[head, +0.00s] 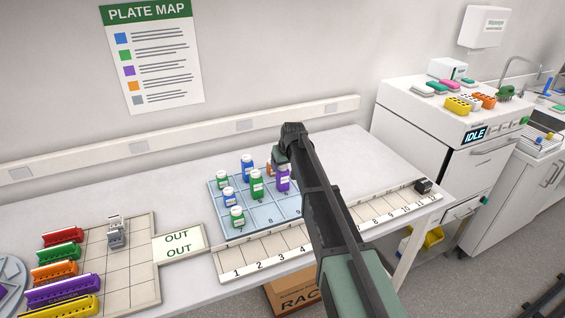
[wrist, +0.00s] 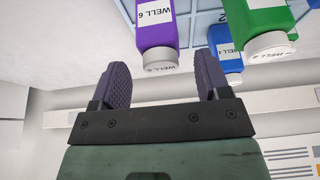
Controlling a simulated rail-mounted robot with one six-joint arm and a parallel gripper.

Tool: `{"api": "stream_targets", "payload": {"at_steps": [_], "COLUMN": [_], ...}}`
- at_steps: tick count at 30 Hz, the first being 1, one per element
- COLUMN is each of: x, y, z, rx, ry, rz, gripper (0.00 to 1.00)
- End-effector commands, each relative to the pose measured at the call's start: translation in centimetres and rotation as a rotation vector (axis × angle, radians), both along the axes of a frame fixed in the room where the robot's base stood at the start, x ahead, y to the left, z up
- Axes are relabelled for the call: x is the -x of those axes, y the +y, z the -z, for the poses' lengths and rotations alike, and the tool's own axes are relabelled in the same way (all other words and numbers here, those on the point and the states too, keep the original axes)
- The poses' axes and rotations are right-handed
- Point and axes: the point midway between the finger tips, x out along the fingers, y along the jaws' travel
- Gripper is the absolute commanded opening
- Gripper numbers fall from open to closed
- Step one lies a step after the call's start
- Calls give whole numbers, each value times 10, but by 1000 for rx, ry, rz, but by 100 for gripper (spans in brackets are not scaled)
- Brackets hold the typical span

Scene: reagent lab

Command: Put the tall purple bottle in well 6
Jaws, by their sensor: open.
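The tall purple bottle (head: 283,181) stands upright on the blue gridded tray (head: 258,213), with a white cap and a white label. In the wrist view the purple bottle (wrist: 156,28) hangs upside down in the picture, its label reading WELL 6. My gripper (head: 281,157) is at the top of this bottle in the head view, where my arm hides part of it. In the wrist view my gripper (wrist: 160,72) is open, with the bottle's cap in line with the gap between the fingertips. I see no grip on it.
Green (head: 257,184) and blue (head: 248,167) bottles stand close left of the purple one; a green bottle (wrist: 258,25) also shows beside the right finger. An orange bottle (head: 269,168) is just behind. A numbered strip (head: 262,257) runs along the front. My arm hides the tray's right side.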

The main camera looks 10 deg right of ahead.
Motion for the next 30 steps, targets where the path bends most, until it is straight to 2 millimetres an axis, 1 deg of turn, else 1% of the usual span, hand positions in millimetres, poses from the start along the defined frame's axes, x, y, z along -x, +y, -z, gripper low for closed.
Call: {"api": "stream_targets", "payload": {"at_steps": [1, 3, 6, 9, 12, 13, 14, 16, 17, 18, 20, 21, 24, 25, 27, 28, 30], "x": [7, 14, 22, 26, 28, 31, 38, 75, 100, 139, 204, 246, 331, 349, 375, 381, 384], "y": [-1, -3, -5, -6, -6, -6, -5, -3, -2, 1, 3, 4, 4, 4, 4, 4, 3], "z": [-28, -46, -63, -69, -68, -67, -66, -63, -62, -60, -57, -55, -53, -53, -53, -53, -53], "rx": [0, 0, 0, 0, 0, 0, 0, 1, 0, 1, 7, 12, 28, 33, 41, 44, 45], "ry": [0, 0, 0, 0, 0, 3, 9, 44, 68, 107, 176, 223, 321, 343, 377, 386, 395], "rz": [1, 1, 1, 1, 1, 2, 3, 19, 30, 49, 84, 110, 171, 185, 209, 215, 222], "gripper": [70, 70, 70, 70, 70, 70, 70, 70, 70, 70, 70, 70, 70, 70, 70, 70, 70]}}
